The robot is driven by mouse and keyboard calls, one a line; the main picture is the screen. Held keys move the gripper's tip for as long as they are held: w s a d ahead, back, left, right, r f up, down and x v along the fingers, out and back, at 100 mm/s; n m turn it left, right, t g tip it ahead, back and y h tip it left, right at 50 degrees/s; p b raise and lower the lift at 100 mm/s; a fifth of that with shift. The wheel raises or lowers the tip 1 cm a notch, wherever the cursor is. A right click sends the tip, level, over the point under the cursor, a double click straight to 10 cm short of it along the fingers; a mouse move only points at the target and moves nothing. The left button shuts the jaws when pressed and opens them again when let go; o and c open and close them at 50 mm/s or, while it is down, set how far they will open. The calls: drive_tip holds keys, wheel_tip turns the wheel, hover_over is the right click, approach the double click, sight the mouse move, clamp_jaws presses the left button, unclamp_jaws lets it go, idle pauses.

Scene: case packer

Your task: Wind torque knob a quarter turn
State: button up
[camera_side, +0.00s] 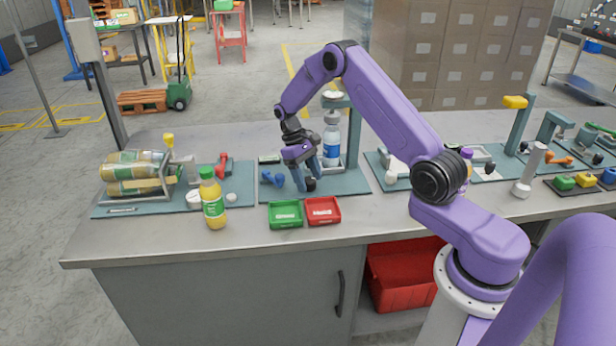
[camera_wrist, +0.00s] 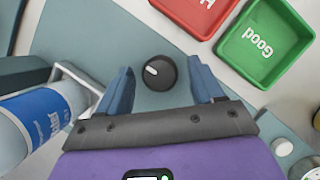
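The torque knob (camera_wrist: 158,73) is a round black dial with a white pointer line, set on a teal base plate (camera_wrist: 90,40). In the wrist view its pointer line is toward the upper left of its face. My gripper (camera_wrist: 161,66) is open, with one blue finger on each side of the knob and a visible gap on both sides. In the side view my gripper (camera_side: 310,170) points down at the dark knob (camera_side: 311,185), partly hidden by the fingers. I cannot tell the fingertips' exact height beside it.
A green "Good" tray (camera_wrist: 265,40) and a red tray (camera_wrist: 195,12) lie close by. A blue-labelled bottle (camera_side: 331,140) stands in a holder behind my gripper. A juice bottle (camera_side: 213,200) stands to the left. More stations fill the bench (camera_side: 400,220) to the right.

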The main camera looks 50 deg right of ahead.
drive_tip(key=shift+r, duration=0.1)
drive_tip(key=v, duration=1.7)
drive_tip(key=shift+w, duration=0.15)
